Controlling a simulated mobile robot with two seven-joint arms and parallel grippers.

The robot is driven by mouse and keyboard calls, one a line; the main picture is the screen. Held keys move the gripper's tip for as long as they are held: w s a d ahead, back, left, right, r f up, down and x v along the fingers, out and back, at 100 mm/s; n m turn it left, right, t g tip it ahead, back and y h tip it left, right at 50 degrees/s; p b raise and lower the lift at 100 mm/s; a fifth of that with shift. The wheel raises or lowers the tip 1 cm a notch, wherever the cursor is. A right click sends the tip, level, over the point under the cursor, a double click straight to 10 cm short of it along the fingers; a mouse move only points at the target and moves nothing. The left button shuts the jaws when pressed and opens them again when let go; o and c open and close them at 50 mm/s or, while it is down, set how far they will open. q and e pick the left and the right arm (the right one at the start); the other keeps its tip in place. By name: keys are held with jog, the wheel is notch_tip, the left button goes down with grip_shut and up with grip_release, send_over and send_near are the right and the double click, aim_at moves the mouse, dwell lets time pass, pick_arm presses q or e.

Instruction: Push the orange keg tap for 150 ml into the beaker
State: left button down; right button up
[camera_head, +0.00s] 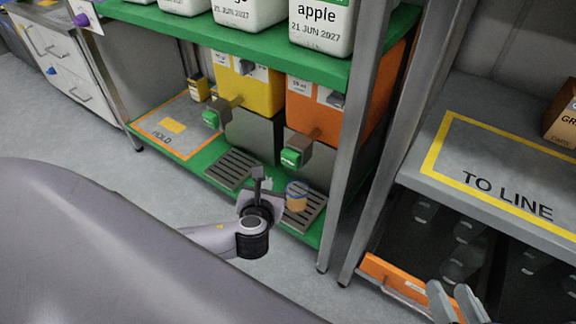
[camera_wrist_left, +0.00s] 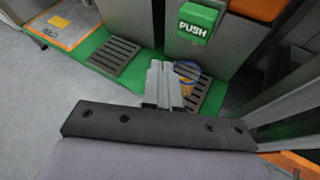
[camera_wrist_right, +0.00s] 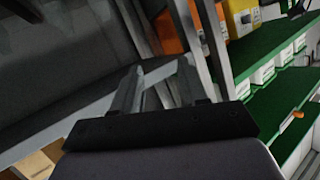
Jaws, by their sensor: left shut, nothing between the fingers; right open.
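The orange keg (camera_head: 336,108) stands on the lower green shelf, with a green-capped tap (camera_head: 291,158) at its front. In the left wrist view the tap's green cap (camera_wrist_left: 197,22) reads PUSH. The clear beaker (camera_head: 297,196) stands on the drip grate below this tap; orange shows in its lower part. It also shows in the left wrist view (camera_wrist_left: 187,73). My left gripper (camera_head: 259,176) is shut and empty, in front of the tap and left of the beaker, apart from the cap. My right gripper (camera_head: 457,300) is open and empty at the lower right; its fingers show in the right wrist view (camera_wrist_right: 158,78).
A yellow keg (camera_head: 250,92) with its own green-capped tap (camera_head: 211,119) stands to the left, above another drip grate (camera_head: 233,169). A grey shelf post (camera_head: 352,150) rises right of the beaker. White containers (camera_head: 322,25) stand on the upper shelf. A TO LINE bench (camera_head: 470,165) is at right.

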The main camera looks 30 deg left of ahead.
aim_at(283, 163)
pick_arm(q)
jog(key=shift+w+d, duration=0.2)
jog(key=shift+w, duration=2.25)
pick_arm(e)
jog(key=shift+s+d+n+t, duration=0.1)
jog(key=shift+d+n+t, duration=0.2)
jog(key=shift+d, duration=0.1)
pick_arm(q)
jog(key=shift+w, duration=0.1)
pick_arm(e)
jog(key=shift+r, duration=0.15)
pick_arm(q)
jog(key=shift+w, duration=0.25)
pick_arm(e)
jog(key=shift+r, duration=0.2)
